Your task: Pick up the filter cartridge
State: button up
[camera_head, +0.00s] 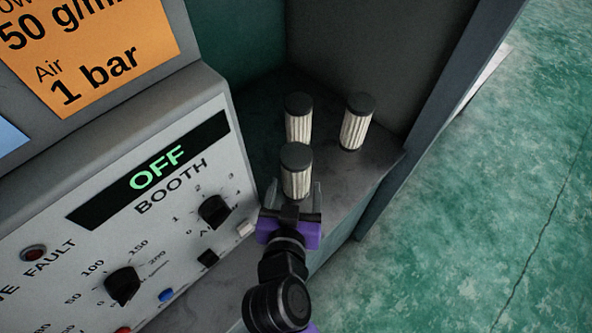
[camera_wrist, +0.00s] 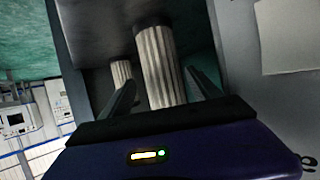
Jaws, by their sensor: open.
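Three filter cartridges with pale pleated sides and dark caps stand upright on a grey shelf (camera_head: 335,200). The nearest filter cartridge (camera_head: 296,176) is at my gripper (camera_head: 293,190). Another cartridge (camera_head: 299,122) stands behind it, and a third cartridge (camera_head: 355,128) stands to the right. My gripper is open, with its fingers on either side of the nearest cartridge. In the wrist view, that cartridge (camera_wrist: 160,68) rises between the two fingers (camera_wrist: 160,95), and I cannot tell if they touch it. A second cartridge (camera_wrist: 121,74) shows to its left.
A control panel (camera_head: 150,215) with knobs and an OFF display stands close on the left of my gripper. Dark walls (camera_head: 370,60) close in the shelf at the back and right. Open green floor (camera_head: 500,200) lies to the right.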

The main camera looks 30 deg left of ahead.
jog(key=shift+p+x, duration=0.55)
jog(key=shift+x, duration=2.2)
jog(key=shift+s+a, duration=0.1)
jog(key=shift+a, duration=0.05)
jog(key=c, duration=1.2)
jog(key=shift+c, duration=1.2)
jog(key=shift+r, duration=0.1)
